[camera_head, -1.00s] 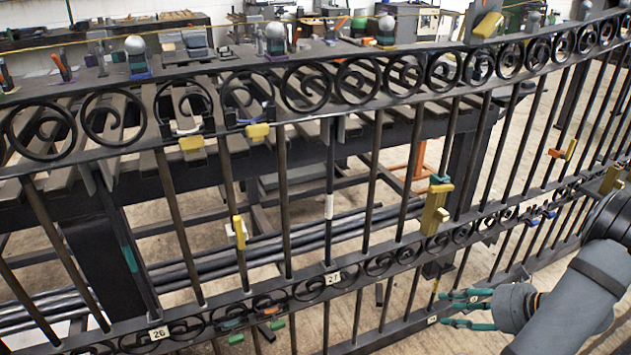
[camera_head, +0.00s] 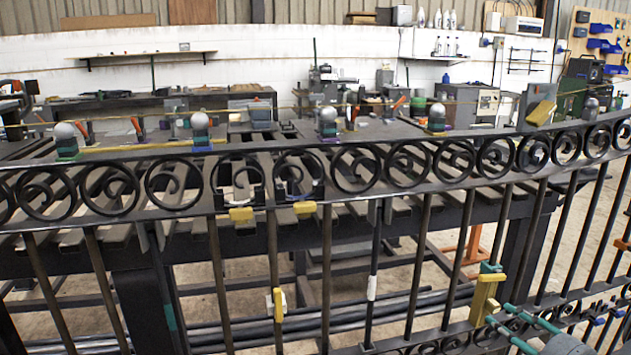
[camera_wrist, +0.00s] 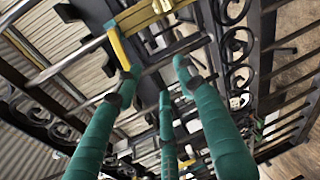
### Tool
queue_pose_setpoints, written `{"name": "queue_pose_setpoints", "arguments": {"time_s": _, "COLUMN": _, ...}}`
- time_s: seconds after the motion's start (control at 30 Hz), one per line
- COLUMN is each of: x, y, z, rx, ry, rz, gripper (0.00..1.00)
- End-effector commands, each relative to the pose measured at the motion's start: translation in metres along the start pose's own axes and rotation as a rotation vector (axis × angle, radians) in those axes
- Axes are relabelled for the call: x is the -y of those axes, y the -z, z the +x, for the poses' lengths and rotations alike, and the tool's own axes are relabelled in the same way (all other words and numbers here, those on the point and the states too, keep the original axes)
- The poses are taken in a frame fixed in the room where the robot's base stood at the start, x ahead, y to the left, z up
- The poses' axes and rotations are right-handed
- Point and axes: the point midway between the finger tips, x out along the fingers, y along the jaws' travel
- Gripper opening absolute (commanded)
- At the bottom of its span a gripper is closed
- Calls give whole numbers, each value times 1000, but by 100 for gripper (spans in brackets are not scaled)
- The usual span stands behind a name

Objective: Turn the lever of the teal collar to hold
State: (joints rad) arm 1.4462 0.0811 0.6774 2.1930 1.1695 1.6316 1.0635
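A teal piece (camera_head: 490,268) sits on a gate bar at the right, directly above a yellow block (camera_head: 484,298). I cannot tell for certain whether it is the teal collar, or which way its lever points. My gripper (camera_head: 501,314) is at the lower right, its teal fingers spread and pointing towards the yellow block. In the wrist view, my gripper (camera_wrist: 158,75) is open with nothing between its fingers. A yellow bar (camera_wrist: 118,46) shows just beyond the left fingertip; I cannot tell whether they touch.
The black scroll gate (camera_head: 330,190) crosses the view, with upright bars and more yellow blocks (camera_head: 240,214). Silver domes on coloured bases (camera_head: 200,141) stand behind its top rail. A slatted bench (camera_head: 140,255) is behind. A white-marked bar (camera_head: 372,287) stands left of the teal piece.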

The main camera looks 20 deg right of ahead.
Motion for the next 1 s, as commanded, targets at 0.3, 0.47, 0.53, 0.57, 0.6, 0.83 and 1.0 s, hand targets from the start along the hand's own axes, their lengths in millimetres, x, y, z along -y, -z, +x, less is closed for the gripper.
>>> {"name": "queue_pose_setpoints", "arguments": {"time_s": 0.3, "x": -26, "y": -27, "z": -2, "rx": 82, "ry": -105, "rz": 243, "gripper": 40}}
{"name": "queue_pose_setpoints", "arguments": {"time_s": 0.47, "x": -30, "y": -30, "z": -3, "rx": 90, "ry": -121, "rz": 276, "gripper": 40}}
{"name": "queue_pose_setpoints", "arguments": {"time_s": 0.53, "x": -30, "y": -30, "z": -3, "rx": 90, "ry": -121, "rz": 278, "gripper": 40}}
{"name": "queue_pose_setpoints", "arguments": {"time_s": 0.57, "x": -30, "y": -30, "z": -3, "rx": 90, "ry": -121, "rz": 277, "gripper": 40}}
{"name": "queue_pose_setpoints", "arguments": {"time_s": 0.6, "x": -30, "y": -30, "z": -3, "rx": 90, "ry": -121, "rz": 277, "gripper": 40}}
{"name": "queue_pose_setpoints", "arguments": {"time_s": 0.83, "x": -28, "y": -28, "z": -3, "rx": 84, "ry": -111, "rz": 253, "gripper": 40}}
{"name": "queue_pose_setpoints", "arguments": {"time_s": 1.0, "x": -14, "y": -14, "z": -1, "rx": 47, "ry": -54, "rz": 128, "gripper": 40}}
